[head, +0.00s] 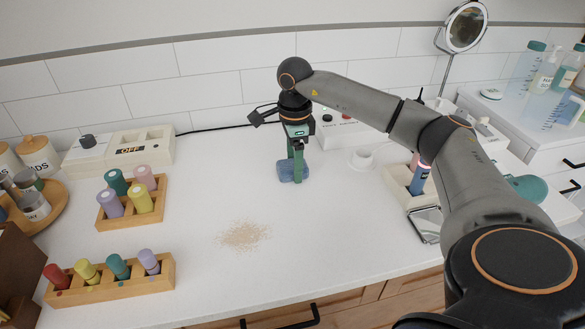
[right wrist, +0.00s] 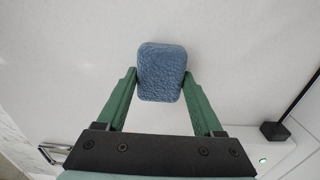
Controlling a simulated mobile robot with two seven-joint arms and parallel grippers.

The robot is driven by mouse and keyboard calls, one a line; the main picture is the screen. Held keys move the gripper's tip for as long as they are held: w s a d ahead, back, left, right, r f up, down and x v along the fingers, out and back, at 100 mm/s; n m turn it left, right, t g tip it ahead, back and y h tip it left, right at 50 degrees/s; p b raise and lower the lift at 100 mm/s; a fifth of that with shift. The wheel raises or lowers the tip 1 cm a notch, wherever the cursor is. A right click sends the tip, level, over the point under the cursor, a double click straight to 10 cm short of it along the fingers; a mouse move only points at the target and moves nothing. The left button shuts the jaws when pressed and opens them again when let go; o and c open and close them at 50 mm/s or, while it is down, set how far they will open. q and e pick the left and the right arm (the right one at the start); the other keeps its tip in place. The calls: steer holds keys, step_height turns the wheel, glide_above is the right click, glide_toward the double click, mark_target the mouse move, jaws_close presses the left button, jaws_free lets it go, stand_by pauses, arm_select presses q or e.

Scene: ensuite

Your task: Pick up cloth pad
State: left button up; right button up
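The cloth pad (head: 292,171) is a small blue, rounded block with a rough surface. It is at the back middle of the white counter, at counter level; I cannot tell whether it is slightly raised. My right gripper (head: 297,165) points straight down over it, its green fingers on either side. In the right wrist view, the pad (right wrist: 161,72) sits between the fingertips of my right gripper (right wrist: 160,80), which appear to touch its two sides. My left gripper is not in view.
A patch of tan crumbs (head: 243,235) lies on the counter front of the pad. Wooden holders with coloured bottles (head: 132,202) (head: 110,280) stand at left. A white switch box (head: 140,148) is behind them.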

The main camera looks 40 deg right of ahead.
steer(key=c, duration=0.8)
steer(key=shift+r, duration=0.4)
step_height(320, 180, up, 2)
steer(key=shift+r, duration=0.2)
steer(key=s+d+r, duration=0.2)
steer(key=s+r, duration=0.1)
steer(key=s+d+r, duration=0.3)
steer(key=s, duration=0.1)
steer(key=s+d+r, duration=0.3)
steer(key=s, duration=0.1)
steer(key=shift+d+r, duration=0.25)
steer(key=shift+r, duration=0.15)
